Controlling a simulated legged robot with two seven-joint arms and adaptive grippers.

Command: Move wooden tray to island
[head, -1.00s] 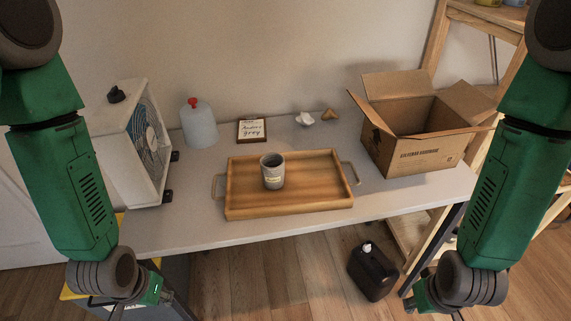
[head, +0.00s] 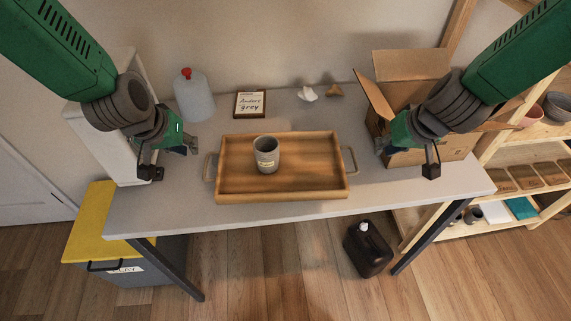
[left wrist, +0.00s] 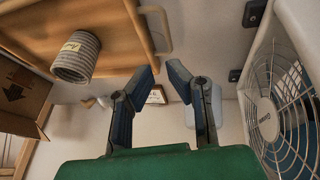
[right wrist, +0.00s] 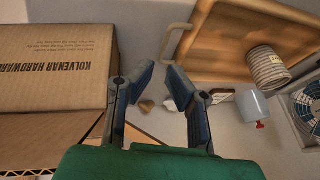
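My right gripper (head: 407,160) is open and empty, right of the right handle (head: 350,160), in front of the cardboard box. The tray also shows in the left wrist view (left wrist: 40,30) and right wrist view (right wrist: 225,40). I cannot identify an island.
A cardboard box (head: 408,66) stands at the table's right, close to my right gripper. A white fan (head: 88,125) stands at the left, behind my left arm. A jug (head: 194,100) and framed card (head: 250,104) stand behind the tray. A black canister (head: 367,250) is on the floor.

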